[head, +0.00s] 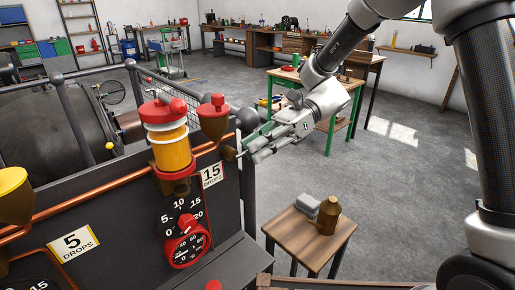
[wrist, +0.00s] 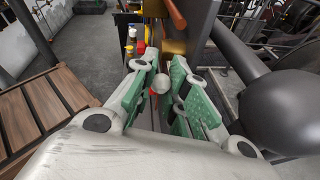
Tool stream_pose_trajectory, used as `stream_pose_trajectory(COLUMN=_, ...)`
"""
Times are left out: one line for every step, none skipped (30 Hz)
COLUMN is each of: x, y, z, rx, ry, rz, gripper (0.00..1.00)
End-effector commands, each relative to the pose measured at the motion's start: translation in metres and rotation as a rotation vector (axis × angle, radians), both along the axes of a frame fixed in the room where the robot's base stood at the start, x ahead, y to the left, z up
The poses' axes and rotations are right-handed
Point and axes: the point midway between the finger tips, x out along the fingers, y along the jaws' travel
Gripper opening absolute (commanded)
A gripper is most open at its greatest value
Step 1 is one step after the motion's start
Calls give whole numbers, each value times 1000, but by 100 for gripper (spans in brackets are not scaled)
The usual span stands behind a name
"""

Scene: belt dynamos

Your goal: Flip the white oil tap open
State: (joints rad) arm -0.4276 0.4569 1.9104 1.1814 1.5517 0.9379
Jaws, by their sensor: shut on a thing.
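My gripper (head: 246,152) reaches in from the right to the right end of the dark machine panel. In the wrist view its green-padded fingers (wrist: 160,88) are closed around a small white ball-shaped knob (wrist: 161,80), which I take to be the white oil tap. A bit of red shows just beside the knob. In the head view I cannot make out the tap; the fingers seem to cover it. Whether the tap is open or shut cannot be told.
An amber oiler (head: 172,148) with a red cap and a red-topped brass cup (head: 213,117) stand left of my gripper. A red dial (head: 187,245) is below. A small wooden table (head: 308,236) holds a brass container (head: 329,216). Floor is free to the right.

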Motion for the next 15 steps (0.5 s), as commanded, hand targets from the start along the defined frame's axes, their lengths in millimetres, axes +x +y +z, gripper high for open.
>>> stream_pose_trajectory(x=1, y=1, z=0, rx=1, ry=-3, rz=-3, gripper=0)
stream_pose_trajectory(x=1, y=1, z=0, rx=1, ry=-3, rz=-3, gripper=0)
stream_pose_trajectory(x=1, y=1, z=0, rx=1, ry=-3, rz=-3, gripper=0)
stream_pose_trajectory(x=1, y=1, z=0, rx=1, ry=-3, rz=-3, gripper=16)
stream_pose_trajectory(x=1, y=1, z=0, rx=1, ry=-3, rz=-3, gripper=22)
stream_pose_trajectory(x=1, y=1, z=0, rx=1, ry=-3, rz=-3, gripper=29)
stream_pose_trajectory(x=1, y=1, z=0, rx=2, ry=-2, rz=-2, gripper=35)
stream_pose_trajectory(x=1, y=0, z=0, rx=2, ry=-2, rz=-2, gripper=39)
stream_pose_trajectory(x=1, y=0, z=0, rx=2, ry=-2, rz=-2, gripper=39)
stream_pose_trajectory(x=1, y=0, z=0, rx=2, ry=-2, rz=-2, gripper=39)
stream_pose_trajectory(x=1, y=0, z=0, rx=2, ry=-2, rz=-2, gripper=39)
stream_pose_trajectory(x=1, y=0, z=0, rx=1, ry=-1, rz=-2, gripper=39)
stream_pose_trajectory(x=1, y=0, z=0, rx=1, ry=-1, rz=-2, gripper=39)
stream_pose_trajectory(x=1, y=0, z=0, rx=1, ry=-1, rz=-2, gripper=39)
stream_pose_trajectory(x=1, y=0, z=0, rx=1, ry=-1, rz=-2, gripper=39)
